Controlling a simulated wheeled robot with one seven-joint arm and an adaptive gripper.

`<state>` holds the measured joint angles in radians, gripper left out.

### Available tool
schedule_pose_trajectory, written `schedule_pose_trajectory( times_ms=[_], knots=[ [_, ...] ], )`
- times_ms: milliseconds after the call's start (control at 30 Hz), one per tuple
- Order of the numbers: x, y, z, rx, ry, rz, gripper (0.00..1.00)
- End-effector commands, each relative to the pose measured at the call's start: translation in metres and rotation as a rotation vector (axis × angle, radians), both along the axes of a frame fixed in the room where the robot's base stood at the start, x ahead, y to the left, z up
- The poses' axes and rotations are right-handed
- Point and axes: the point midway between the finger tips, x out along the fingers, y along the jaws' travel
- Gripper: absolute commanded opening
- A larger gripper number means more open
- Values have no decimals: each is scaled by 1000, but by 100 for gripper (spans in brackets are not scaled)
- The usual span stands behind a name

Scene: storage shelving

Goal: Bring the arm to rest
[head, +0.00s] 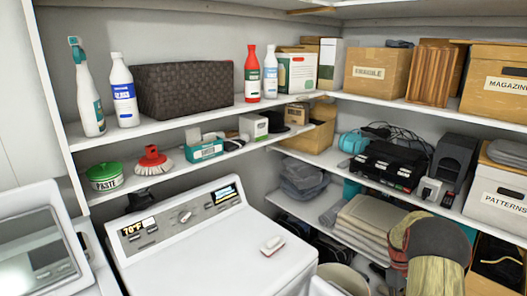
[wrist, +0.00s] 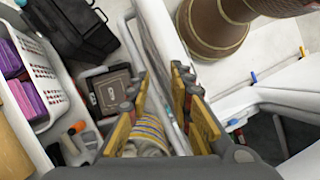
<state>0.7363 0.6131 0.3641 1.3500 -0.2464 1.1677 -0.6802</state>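My gripper (wrist: 161,74) shows in the wrist view, with its two dark fingers and yellow-tan pads standing apart. It is open, and I see nothing clamped between the pads. Pale edges and part of a striped cloth (wrist: 150,128) show behind and between the fingers; the cloth looks apart from the pads, but its distance is hard to tell. I cannot make out my gripper in the head view.
A white washer (head: 215,250) with a small white item on top stands in front of loaded shelves (head: 225,105). Broom-like bristles (head: 432,272) rise at lower right. The wrist view shows a white basket (wrist: 52,98), a dark case (wrist: 72,25) and a brown pot (wrist: 212,28) nearby.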

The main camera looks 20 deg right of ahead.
Motion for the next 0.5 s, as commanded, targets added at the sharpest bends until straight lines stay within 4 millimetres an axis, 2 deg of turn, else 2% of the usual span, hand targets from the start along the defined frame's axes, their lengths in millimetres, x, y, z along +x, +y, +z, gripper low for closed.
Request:
schedule_pose_trajectory(
  times_ms=[267, 367, 500],
  knots=[
    [-3, 60, 49, -83, -73, -193, 22],
    [-1, 90, 75, -113, -114, -248, 22],
    [-3, 141, 116, -152, -191, -315, 22]
  ],
)
